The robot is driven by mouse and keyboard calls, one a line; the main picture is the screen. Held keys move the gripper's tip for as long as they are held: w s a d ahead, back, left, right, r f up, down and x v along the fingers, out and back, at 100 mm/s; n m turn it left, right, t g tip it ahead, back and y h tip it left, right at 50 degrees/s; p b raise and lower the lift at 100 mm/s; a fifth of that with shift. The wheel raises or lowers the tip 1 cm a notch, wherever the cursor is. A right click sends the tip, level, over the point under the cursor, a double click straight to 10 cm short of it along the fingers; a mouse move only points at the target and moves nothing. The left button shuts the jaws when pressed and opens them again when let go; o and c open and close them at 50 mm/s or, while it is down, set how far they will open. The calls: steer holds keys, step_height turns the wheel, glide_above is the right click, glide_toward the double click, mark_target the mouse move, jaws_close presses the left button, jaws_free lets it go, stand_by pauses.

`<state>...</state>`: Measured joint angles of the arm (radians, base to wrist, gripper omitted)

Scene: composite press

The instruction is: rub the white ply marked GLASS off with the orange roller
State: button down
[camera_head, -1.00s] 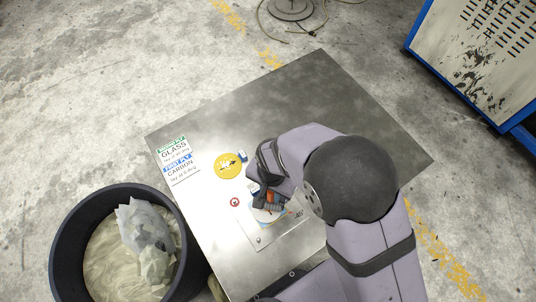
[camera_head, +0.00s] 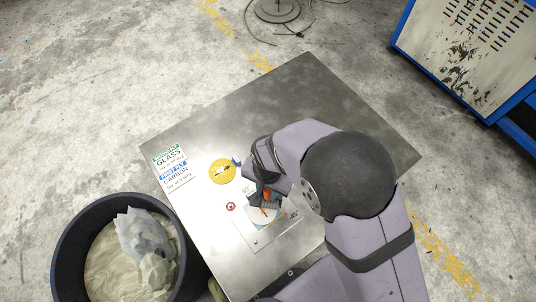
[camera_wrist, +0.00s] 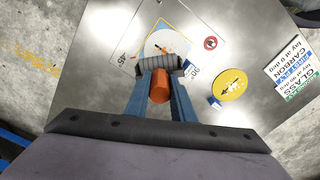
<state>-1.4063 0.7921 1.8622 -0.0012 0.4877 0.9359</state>
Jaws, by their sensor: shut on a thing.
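My gripper (camera_wrist: 160,92) is shut on the orange handle (camera_wrist: 160,86) of the roller. The roller's dark ribbed drum (camera_wrist: 163,66) lies across the near edge of the white round ply (camera_wrist: 165,42) in the wrist view. Whether it touches the ply is hard to tell. The ply lies in a marked outline on the metal plate and carries a small orange mark; no word on it is legible. In the head view the ply (camera_head: 262,217) shows below my gripper (camera_head: 266,192), partly covered by it and the roller.
A yellow disc (camera_head: 222,171) with black marks lies on the plate (camera_head: 330,100), beside a small blue-and-white piece (camera_wrist: 215,102). A printed GLASS and CARBON sign (camera_head: 172,170) is at the plate's left. A dark bin (camera_head: 68,250) with crumpled film stands at lower left. The plate's far side is clear.

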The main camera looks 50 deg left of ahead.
steer(key=shift+r+p, duration=1.1)
steer(key=shift+r, duration=0.65)
